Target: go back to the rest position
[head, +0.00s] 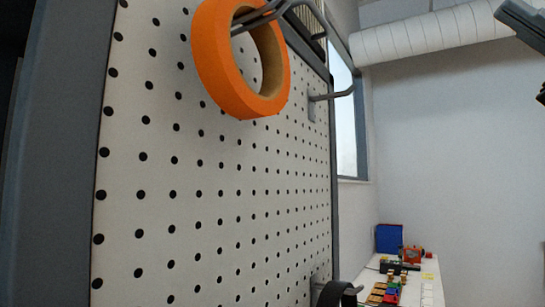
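A grey and black part (525,22) cuts into the top right corner, with a small black piece below it at the right edge. It looks like part of my arm or gripper, but most of it is outside the picture. No fingertips can be made out clearly, and nothing is seen held. An orange tape roll (222,70) hangs on a metal hook at the top of the white pegboard (190,215), close in front on the left.
Another metal hook (335,96) sticks out at the pegboard's right side. A black round item (331,294) hangs low. A white table (431,294) with a blue bin (389,238) and several small coloured items stands far right. A thick white duct (430,35) runs overhead.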

